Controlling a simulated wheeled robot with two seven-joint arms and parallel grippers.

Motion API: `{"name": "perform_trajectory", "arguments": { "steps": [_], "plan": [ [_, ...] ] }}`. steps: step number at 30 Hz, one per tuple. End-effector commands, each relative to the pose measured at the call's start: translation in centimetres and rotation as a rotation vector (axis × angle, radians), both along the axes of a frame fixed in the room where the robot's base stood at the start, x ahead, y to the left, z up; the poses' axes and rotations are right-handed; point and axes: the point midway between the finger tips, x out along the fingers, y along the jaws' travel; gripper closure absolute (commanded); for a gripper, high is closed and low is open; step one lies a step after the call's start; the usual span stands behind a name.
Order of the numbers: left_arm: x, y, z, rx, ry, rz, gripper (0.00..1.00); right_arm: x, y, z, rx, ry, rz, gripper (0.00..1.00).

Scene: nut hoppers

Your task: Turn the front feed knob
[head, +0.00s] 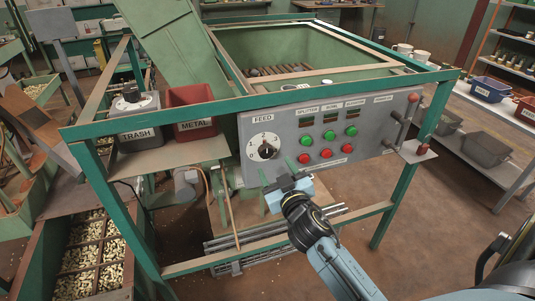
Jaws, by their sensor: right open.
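The front feed knob (266,151) is a black knob on a white numbered dial, under the word FEED at the left end of the grey control panel (375,118). My left gripper is not in view.
Green and red buttons (326,153) sit right of the knob on the panel. A lever (403,130) is at the panel's right end. A TRASH bin (140,135) and red METAL bin (194,118) stand left. Another knob (131,95) tops the grey box. Green frame rails (390,205) surround the machine.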

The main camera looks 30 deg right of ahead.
Motion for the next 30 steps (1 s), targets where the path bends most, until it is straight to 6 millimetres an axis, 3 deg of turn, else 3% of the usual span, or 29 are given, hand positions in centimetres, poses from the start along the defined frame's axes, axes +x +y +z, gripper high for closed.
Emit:
{"name": "perform_trajectory", "arguments": {
  "steps": [3,10,15,24,30],
  "plan": [
    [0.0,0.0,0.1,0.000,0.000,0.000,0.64,2.6,-0.7,0.1,-0.002,-0.001,-0.001,0.41],
    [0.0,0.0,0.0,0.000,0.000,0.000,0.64,5.9,-1.4,0.0,0.001,0.000,0.001,0.41],
    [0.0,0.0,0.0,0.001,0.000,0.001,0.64,7.0,-1.7,-0.1,-0.001,0.002,-0.001,0.41],
    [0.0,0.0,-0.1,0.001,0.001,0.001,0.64,7.2,-1.7,-0.1,0.001,0.002,0.000,0.41],
    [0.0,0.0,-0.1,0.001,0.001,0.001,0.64,7.1,-1.7,-0.1,0.001,0.002,0.000,0.66]
  ]
}}
